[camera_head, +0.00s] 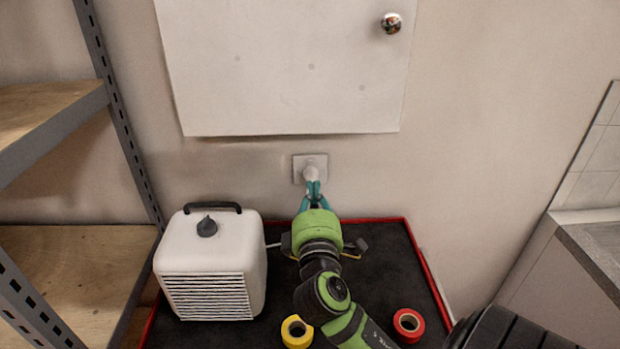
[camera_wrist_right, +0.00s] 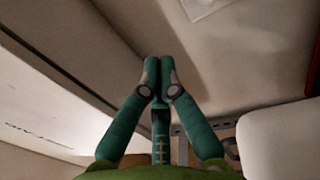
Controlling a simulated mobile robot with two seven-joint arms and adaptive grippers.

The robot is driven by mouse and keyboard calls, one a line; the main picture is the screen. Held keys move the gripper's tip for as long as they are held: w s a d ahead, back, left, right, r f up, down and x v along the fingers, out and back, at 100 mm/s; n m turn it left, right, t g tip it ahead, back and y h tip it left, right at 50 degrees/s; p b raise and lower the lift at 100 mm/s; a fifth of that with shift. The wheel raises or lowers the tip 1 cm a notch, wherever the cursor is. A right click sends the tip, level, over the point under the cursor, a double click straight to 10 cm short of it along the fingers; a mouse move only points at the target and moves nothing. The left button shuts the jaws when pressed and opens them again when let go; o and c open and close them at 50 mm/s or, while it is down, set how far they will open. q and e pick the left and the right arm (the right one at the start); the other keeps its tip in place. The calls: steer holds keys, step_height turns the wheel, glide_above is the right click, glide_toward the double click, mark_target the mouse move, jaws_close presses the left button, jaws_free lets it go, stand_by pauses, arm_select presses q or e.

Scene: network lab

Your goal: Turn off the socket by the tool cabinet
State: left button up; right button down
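The socket (camera_head: 299,165) is a pale square plate on the wall, just below a white wall panel. A pale round piece (camera_head: 311,173) shows at its middle; I cannot tell whether it is a plug or a switch. My right gripper (camera_head: 313,186) points at the wall just below and in front of the socket. In the right wrist view, its teal fingertips (camera_wrist_right: 158,64) meet with nothing seen between them. Part of the socket plate (camera_wrist_right: 204,7) shows at the top there, apart from the fingertips. The tool cabinet (camera_head: 437,289) has a dark top with a red rim. My left gripper is out of view.
A white heater-like box (camera_head: 212,250) stands on the cabinet's left side. Yellow tape (camera_head: 297,332) and red tape (camera_head: 408,325) lie near the front. The white wall panel (camera_head: 285,70) hangs above the socket. Metal shelving (camera_head: 125,140) is at left, a counter (camera_head: 590,250) at right.

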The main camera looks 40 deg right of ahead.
step_height(320, 180, down, 3)
steer(key=s+b, duration=0.1)
steer(key=b, duration=0.2)
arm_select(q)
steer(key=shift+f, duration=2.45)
arm_select(e)
steer(key=p, duration=0.4)
glide_toward(310, 157)
steer(key=x, duration=0.4)
steer(key=shift+w+d+r, duration=0.15)
steer(key=shift+w+d, duration=0.05)
steer(key=shift+w, duration=0.15)
steer(key=shift+w+d, duration=0.45)
steer(key=shift+w, duration=0.05)
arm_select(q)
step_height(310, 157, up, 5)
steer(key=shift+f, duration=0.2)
